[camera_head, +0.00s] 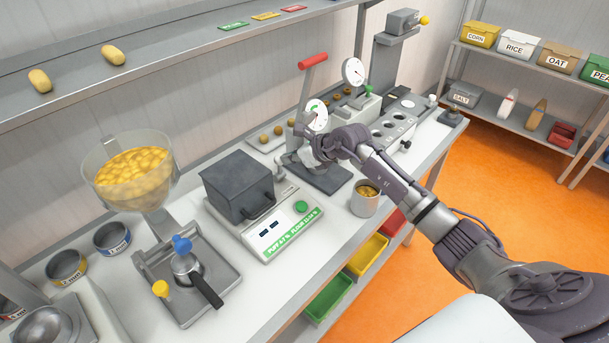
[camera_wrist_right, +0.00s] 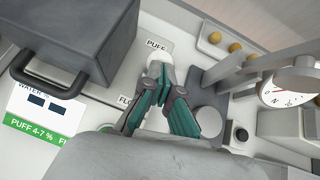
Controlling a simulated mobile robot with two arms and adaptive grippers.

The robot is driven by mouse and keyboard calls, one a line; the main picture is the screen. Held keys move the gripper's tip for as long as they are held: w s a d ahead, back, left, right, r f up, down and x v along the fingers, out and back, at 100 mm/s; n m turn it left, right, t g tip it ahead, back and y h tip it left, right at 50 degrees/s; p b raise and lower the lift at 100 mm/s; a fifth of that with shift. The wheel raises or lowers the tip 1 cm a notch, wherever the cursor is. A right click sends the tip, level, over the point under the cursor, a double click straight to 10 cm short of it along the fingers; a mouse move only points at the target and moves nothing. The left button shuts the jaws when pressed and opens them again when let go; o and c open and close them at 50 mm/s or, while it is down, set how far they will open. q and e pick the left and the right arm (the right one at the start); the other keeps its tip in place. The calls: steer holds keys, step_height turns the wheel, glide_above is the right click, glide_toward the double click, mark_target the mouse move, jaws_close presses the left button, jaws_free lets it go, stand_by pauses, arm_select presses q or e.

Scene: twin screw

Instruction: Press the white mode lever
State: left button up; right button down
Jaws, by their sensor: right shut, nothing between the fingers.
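The white mode lever (camera_wrist_right: 161,57) shows its pale rounded end in the right wrist view, just beyond my fingertips and beside the "PUFF" label (camera_wrist_right: 158,45). A "FLOUR" label (camera_wrist_right: 125,101), partly hidden, lies to the left of my fingers. My right gripper (camera_wrist_right: 162,74) is shut and empty, its green-padded fingers pointing at the lever. Whether they touch it I cannot tell. My left gripper is out of view.
A dark grey box (camera_head: 238,185) stands on the meter, left of my gripper. The red-handled press (camera_head: 312,61) with dials is close behind it. A metal cup (camera_head: 365,202) stands near the table's front edge. A hopper of yellow pieces (camera_head: 133,172) stands at left.

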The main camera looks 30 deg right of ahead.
steer(key=shift+w+a+r+g, duration=0.15)
steer(key=shift+w+r+g, duration=0.35)
steer(key=shift+w+r, duration=0.05)
steer(key=shift+w+a+f+g+h, duration=0.1)
steer(key=shift+w+g+h, duration=0.15)
steer(key=shift+w+g, duration=0.15)
steer(key=shift+w+a+f+g+h, duration=0.1)
steer(key=shift+w+g+h, duration=0.15)
steer(key=shift+w+g, duration=0.15)
steer(key=shift+w+a+f+b, duration=0.1)
steer(key=shift+w+f+b, duration=0.2)
steer(key=shift+b, duration=0.1)
steer(key=shift+w+a, duration=0.1)
steer(key=shift+w, duration=0.15)
steer(key=shift+w+r+b, duration=0.15)
steer(key=shift+w+b, duration=0.1)
steer(key=shift+b, duration=0.35)
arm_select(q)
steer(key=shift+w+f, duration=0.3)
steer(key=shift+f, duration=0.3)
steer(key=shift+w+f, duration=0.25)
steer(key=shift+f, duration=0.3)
arm_select(e)
steer(key=shift+w+a, duration=0.2)
steer(key=shift+w, duration=0.15)
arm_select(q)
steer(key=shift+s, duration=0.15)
arm_select(e)
steer(key=shift+r, duration=0.1)
